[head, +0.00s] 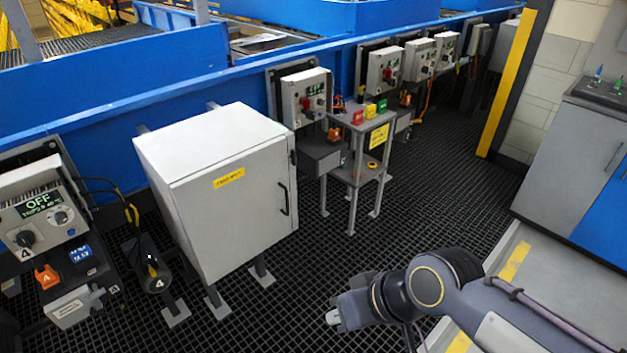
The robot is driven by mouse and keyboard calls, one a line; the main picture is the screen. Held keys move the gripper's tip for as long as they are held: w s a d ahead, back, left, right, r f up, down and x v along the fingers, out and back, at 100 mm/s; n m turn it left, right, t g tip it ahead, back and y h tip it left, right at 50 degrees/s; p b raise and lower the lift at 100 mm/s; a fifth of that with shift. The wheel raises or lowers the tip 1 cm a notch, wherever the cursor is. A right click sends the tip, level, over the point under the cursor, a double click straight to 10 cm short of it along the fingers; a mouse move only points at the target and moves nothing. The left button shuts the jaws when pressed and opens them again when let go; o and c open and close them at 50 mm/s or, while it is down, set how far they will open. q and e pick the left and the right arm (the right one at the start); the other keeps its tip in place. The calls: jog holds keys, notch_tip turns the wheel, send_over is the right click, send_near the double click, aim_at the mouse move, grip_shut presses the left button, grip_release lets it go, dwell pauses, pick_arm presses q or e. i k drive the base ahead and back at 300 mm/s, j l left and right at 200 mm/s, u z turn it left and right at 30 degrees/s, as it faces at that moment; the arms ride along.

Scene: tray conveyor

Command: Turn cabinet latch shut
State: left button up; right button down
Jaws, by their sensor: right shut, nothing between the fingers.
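A light grey cabinet (235,228) stands on legs on the grated floor, left of centre in the head view. Its front door looks closed and bears a yellow label (229,178). A dark handle (285,199) sits near the door's right edge, with a small dark fitting (293,157) above it; I cannot tell which one is the latch or how it is turned. My right gripper (334,318) is low in the view, shut and empty, to the right of and below the cabinet, apart from it. My left gripper is not in view.
A control box (42,205) reading OFF and a dark cylinder (152,272) stand left of the cabinet. A small grey stand (358,165) with coloured items is to its right. A blue conveyor wall (120,85) runs behind. Grated floor (440,200) is clear at centre right.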

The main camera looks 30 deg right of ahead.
aim_at(293, 155)
jog(key=z, duration=0.9)
jog(key=i+j+z, duration=0.1)
jog(key=i+j, duration=0.2)
jog(key=l+u, duration=0.2)
jog(key=u, duration=0.2)
jog(key=i+l+u, duration=0.1)
jog(key=u, duration=0.35)
jog(key=l+u, duration=0.4)
jog(key=j, duration=0.1)
